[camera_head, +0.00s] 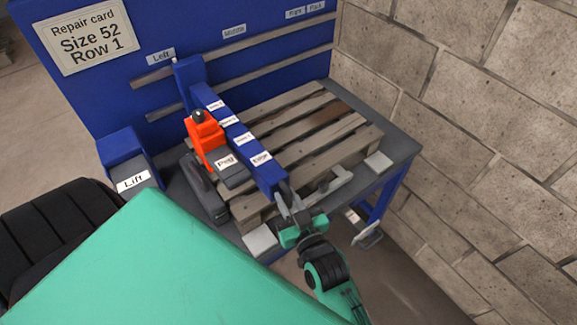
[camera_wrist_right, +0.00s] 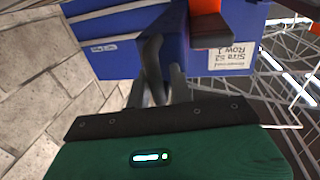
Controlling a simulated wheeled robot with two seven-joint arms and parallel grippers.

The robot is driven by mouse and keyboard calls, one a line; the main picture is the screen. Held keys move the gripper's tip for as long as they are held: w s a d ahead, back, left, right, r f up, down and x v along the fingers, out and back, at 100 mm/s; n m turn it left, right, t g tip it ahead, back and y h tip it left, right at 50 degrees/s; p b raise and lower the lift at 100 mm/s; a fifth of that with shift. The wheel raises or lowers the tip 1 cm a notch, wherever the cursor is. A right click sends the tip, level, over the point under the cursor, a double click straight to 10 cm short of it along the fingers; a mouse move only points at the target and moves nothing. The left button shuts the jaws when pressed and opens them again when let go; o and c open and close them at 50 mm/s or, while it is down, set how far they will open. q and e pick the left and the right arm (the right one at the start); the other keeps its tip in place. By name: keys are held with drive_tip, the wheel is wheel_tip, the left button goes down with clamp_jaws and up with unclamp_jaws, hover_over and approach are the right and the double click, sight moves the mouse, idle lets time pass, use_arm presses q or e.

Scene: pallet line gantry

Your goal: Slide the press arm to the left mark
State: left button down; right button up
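The press arm (camera_head: 232,128) is a long blue beam with several white labels. It reaches from the rails on the blue back panel out over the pallet. Its carriage (camera_head: 188,72) stands just below and to the right of the "Left" label (camera_head: 160,57). My right gripper (camera_head: 287,203) is at the beam's near end. In the right wrist view its grey fingers (camera_wrist_right: 157,90) stand on either side of a dark bar (camera_wrist_right: 153,62) at that end, its handle, and look closed on it. My left gripper is out of view.
A wooden pallet (camera_head: 308,118) lies on the dark table under the beam. An orange and grey unit marked "Peg" (camera_head: 204,138) sits against the beam's left side. A blue box marked "Lift" (camera_head: 122,153) stands at left. The "Middle" label (camera_head: 234,31) is farther right; a block wall (camera_head: 480,120) bounds the right.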

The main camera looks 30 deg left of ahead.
drive_tip(key=shift+s, duration=0.1)
drive_tip(key=shift+s+d+f, duration=0.1)
drive_tip(key=shift+d+f, duration=0.05)
drive_tip(key=shift+d, duration=0.2)
drive_tip(key=b+v, duration=0.4)
drive_tip(key=v, duration=0.9)
